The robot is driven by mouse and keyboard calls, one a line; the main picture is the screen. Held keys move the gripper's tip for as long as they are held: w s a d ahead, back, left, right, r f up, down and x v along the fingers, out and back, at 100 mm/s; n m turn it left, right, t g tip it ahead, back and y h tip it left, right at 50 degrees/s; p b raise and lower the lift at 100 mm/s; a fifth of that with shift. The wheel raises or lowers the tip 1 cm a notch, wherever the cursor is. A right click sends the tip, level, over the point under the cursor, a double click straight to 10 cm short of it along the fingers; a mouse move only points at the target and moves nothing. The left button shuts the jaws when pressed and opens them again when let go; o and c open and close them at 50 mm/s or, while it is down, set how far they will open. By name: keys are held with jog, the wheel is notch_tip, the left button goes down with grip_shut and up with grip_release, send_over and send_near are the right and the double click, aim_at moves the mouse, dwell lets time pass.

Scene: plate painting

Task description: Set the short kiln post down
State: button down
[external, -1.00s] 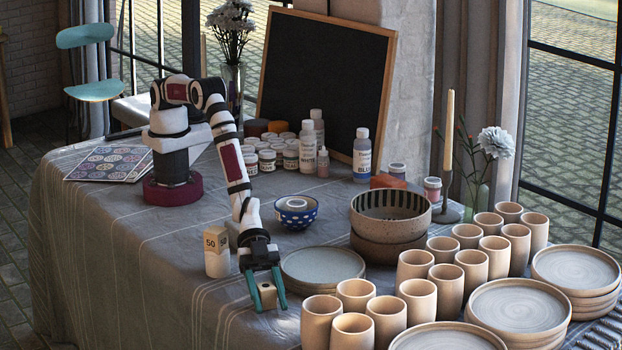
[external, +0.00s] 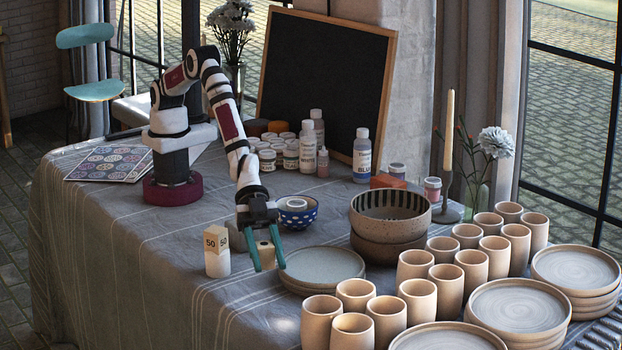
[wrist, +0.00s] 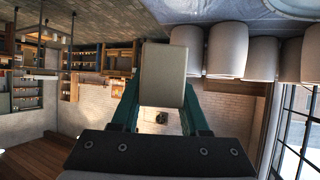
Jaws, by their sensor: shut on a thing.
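The short kiln post (external: 265,252) is a small beige block. My gripper (external: 267,262) has teal fingers and is shut on it, just left of the stacked grey plates. The post seems to be held above the cloth, though the gap under it is hard to judge. In the wrist view the post (wrist: 164,76) sits between the teal fingers (wrist: 164,105). A taller post marked 50 (external: 217,252) stands upright on the cloth to the left of my gripper.
Grey plates (external: 322,266) are stacked right of my gripper. A blue spotted bowl (external: 297,219) stands behind it, and a large speckled bowl (external: 390,240) further right. Several beige cups (external: 320,322) fill the front right. The cloth (external: 150,270) at left is clear.

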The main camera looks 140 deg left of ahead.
notch_tip(320, 180, up, 6)
jog(key=m+g+h, duration=0.7)
jog(key=m+g, duration=0.4)
jog(key=m, duration=0.2)
send_over(173, 249)
jog(key=shift+m, duration=0.3)
notch_tip(173, 249, down, 15)
jog(key=shift+f, duration=0.15)
jog(key=shift+f, duration=0.1)
jog(key=shift+c, duration=2)
grip_release()
